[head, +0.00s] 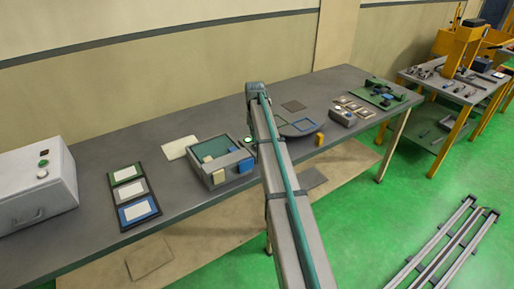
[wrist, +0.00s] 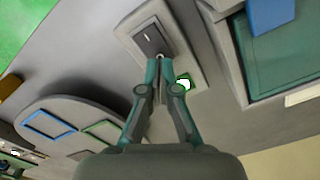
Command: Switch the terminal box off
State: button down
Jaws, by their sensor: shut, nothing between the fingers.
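The terminal box (wrist: 182,42) is a pale grey box in the wrist view, with a dark rocker switch (wrist: 150,40) that bears a white line. A small green lamp (wrist: 183,84) glows on the box beside my fingers. My gripper (wrist: 160,57) is shut and empty, its fingertips at the lower edge of the switch. I cannot tell whether they touch it. In the head view my arm hides the gripper and most of the box; a green lamp (head: 248,139) shows just left of the arm.
A grey tray (head: 217,183) with green and blue compartments stands left of the arm. A round plate with coloured frames (wrist: 42,105) lies on the other side. A white cabinet (head: 35,190) and a three-card rack (head: 131,187) stand further left on the grey bench (head: 190,217).

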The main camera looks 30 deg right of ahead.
aim_at(255, 145)
jog(key=shift+f+b, duration=0.4)
jog(key=shift+f, duration=0.85)
dwell(1.0)
jog(key=shift+r, duration=0.1)
jog(key=shift+r+p, duration=1.9)
jog(key=shift+r, duration=1.5)
